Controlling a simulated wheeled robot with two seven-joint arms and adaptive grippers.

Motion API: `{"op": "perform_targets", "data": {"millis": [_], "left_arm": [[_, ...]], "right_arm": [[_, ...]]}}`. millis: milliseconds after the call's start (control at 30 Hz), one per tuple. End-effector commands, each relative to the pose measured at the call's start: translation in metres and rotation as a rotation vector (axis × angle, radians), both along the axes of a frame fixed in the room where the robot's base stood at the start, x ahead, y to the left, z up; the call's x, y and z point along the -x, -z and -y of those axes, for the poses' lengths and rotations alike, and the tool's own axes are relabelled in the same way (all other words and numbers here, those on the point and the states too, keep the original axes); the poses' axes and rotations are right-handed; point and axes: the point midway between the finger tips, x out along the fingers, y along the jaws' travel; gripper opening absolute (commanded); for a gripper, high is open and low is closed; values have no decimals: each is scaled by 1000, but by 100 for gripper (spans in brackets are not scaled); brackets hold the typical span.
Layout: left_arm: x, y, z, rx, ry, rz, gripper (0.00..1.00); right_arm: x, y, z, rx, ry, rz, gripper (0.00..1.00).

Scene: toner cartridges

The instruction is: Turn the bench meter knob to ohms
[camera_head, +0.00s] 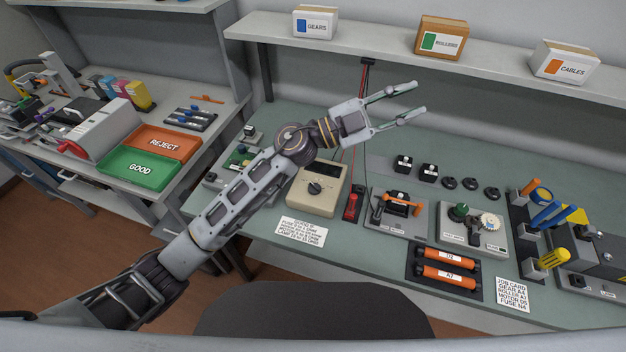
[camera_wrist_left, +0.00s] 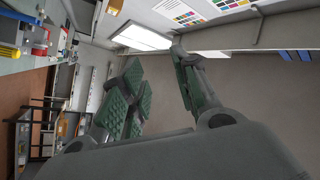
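The bench meter (camera_head: 320,190) is a beige box with a dark display, standing on the green bench. Its round dark knob (camera_head: 314,188) shows on the front face; I cannot read its setting. My left arm reaches in from the left, above and behind the meter. My left gripper (camera_head: 400,103) is raised beyond the meter, up and to the right of it, fingers apart and empty, not touching the knob. In the left wrist view the gripper's fingers (camera_wrist_left: 158,95) are spread with nothing between them. My right gripper is not in view.
A red probe (camera_head: 351,206) stands right of the meter and a printed card (camera_head: 302,231) lies in front. Orange rollers (camera_head: 447,276), fixtures and screwdrivers fill the bench's right side. A shelf (camera_head: 375,55) with boxes runs above. Red and green trays (camera_head: 131,183) stand on the left table.

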Motion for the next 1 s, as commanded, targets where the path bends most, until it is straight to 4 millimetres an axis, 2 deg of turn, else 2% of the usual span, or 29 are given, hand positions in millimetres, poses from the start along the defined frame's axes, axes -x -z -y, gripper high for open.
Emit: {"op": "perform_targets", "data": {"millis": [200, 367, 500, 767, 1000], "left_arm": [[26, 29, 27, -214, 172, 81, 30], [38, 60, 36, -396, 276, 115, 30], [42, 89, 35, -571, 345, 132, 30], [31, 144, 10, -927, 415, 125, 30], [5, 182, -36, -1278, 402, 76, 30]], "right_arm": [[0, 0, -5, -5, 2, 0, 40], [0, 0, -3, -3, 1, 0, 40], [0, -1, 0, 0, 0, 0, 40], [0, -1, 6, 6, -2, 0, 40], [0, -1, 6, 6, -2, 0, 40]]}}
